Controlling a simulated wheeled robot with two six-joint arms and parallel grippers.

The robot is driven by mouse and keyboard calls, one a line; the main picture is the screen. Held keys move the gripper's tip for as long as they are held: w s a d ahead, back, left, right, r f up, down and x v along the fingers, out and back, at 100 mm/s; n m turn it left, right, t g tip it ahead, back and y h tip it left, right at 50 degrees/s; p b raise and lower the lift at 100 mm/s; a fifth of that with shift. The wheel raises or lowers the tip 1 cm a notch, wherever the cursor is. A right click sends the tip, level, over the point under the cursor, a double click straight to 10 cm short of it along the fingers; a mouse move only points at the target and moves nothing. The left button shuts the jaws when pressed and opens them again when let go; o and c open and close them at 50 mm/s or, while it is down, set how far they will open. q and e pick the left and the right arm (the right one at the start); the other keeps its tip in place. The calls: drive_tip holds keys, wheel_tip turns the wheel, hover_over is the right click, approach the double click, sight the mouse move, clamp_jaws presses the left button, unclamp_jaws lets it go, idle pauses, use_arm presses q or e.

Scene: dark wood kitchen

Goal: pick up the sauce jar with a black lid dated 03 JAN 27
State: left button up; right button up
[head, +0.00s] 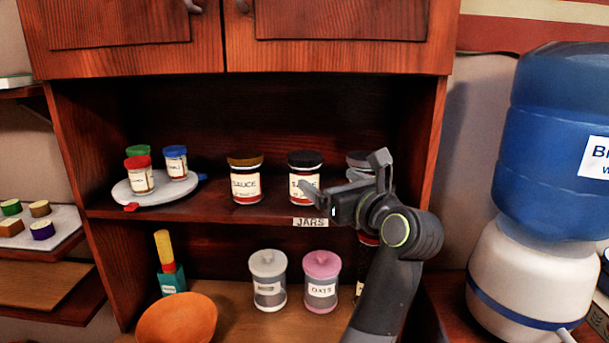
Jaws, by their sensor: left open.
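A sauce jar with a black lid (305,159) stands upright on the cabinet shelf; its label is partly hidden by my gripper and no date is readable. To its left is a sauce jar with a brown lid (246,186), its label facing out and its small print too small to read. A third jar with a greyish lid (358,158) is mostly hidden behind my gripper. My left gripper (343,178) is open and empty, in front of the shelf between the black-lidded and greyish-lidded jars. Whether it touches either jar cannot be told. My right gripper is not in view.
A white tray (126,193) with several small jars sits left on the shelf. Below stand a grey canister (267,282), a pink canister (321,282) and an orange bowl (177,320). A blue water dispenser (550,140) is at right. Cabinet doors (340,45) hang above.

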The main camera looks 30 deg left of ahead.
sight(314, 169)
use_arm(q)
drive_tip(key=p+x, duration=0.1)
drive_tip(key=x, duration=0.4)
drive_tip(key=shift+a+p, duration=0.25)
drive_tip(key=shift+p, duration=0.15)
drive_tip(key=shift+w+a+r+p, duration=0.1)
drive_tip(key=shift+w+a+p, duration=0.15)
drive_tip(key=shift+a+p, duration=0.15)
drive_tip(key=p+x, duration=0.2)
drive_tip(key=x, duration=0.1)
drive_tip(key=shift+a, duration=0.3)
drive_tip(key=shift+w+a+f, duration=0.15)
drive_tip(key=shift+a+f, duration=0.2)
drive_tip(key=shift+a, duration=0.1)
drive_tip(key=shift+d, duration=0.15)
drive_tip(key=shift+c, duration=1.1)
drive_tip(key=c, duration=1.1)
drive_tip(key=shift+r, duration=0.1)
drive_tip(key=shift+c, duration=0.2)
